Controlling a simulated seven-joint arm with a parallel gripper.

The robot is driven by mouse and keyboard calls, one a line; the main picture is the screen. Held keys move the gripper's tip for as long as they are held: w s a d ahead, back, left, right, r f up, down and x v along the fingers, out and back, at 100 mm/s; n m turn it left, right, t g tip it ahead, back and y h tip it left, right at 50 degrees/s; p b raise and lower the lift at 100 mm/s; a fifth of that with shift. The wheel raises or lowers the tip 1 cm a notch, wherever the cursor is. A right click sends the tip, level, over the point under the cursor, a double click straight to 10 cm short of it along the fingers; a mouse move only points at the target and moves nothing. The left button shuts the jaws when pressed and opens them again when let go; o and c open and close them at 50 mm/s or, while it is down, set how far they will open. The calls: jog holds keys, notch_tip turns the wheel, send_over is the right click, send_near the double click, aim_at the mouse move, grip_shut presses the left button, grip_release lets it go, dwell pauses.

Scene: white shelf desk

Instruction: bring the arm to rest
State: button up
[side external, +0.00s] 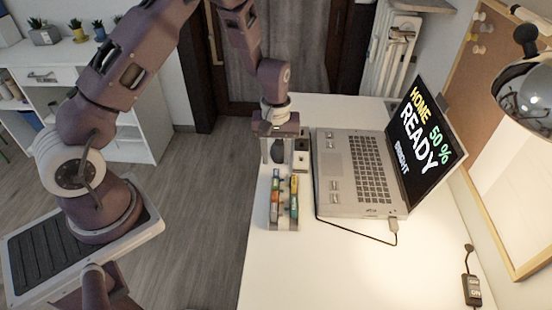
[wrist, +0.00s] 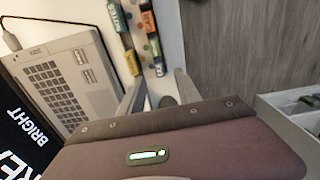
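My gripper (side external: 278,152) points down over the left edge of the white desk (side external: 400,262), just left of the laptop. In the wrist view its two fingers (wrist: 158,90) are spread apart with a gap between them. A dark rounded object (wrist: 168,101) shows in that gap, below the fingers; I cannot tell if they touch it. It also shows between the fingers in the side view.
An open laptop (side external: 355,170) reads "HOME 50 % READY BRIGHT". A tray (side external: 283,226) of several coloured blocks lies in front of my gripper. A cable (side external: 350,232) runs from the laptop's plug. A lamp (side external: 528,95) overhangs the right.

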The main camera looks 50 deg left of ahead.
jog(key=shift+r, duration=0.1)
jog(key=s+d+r+m+t, duration=0.1)
jog(key=s+d+r+m, duration=0.15)
jog(key=r, duration=0.75)
jog(key=s+d+r+m+t, duration=0.15)
jog(key=s+r, duration=0.25)
jog(key=r, duration=0.6)
jog(key=s+r+m+t, duration=0.1)
jog(key=s+r, duration=0.2)
jog(key=s, duration=0.3)
jog(key=s+d+r+m+t, duration=0.1)
jog(key=s+r+m, duration=0.1)
jog(key=s, duration=0.4)
jog(key=s+r+m+t, duration=0.1)
jog(key=s+r+m, duration=0.1)
jog(key=s, duration=0.4)
jog(key=shift+v, duration=0.9)
jog(key=shift+d, duration=0.15)
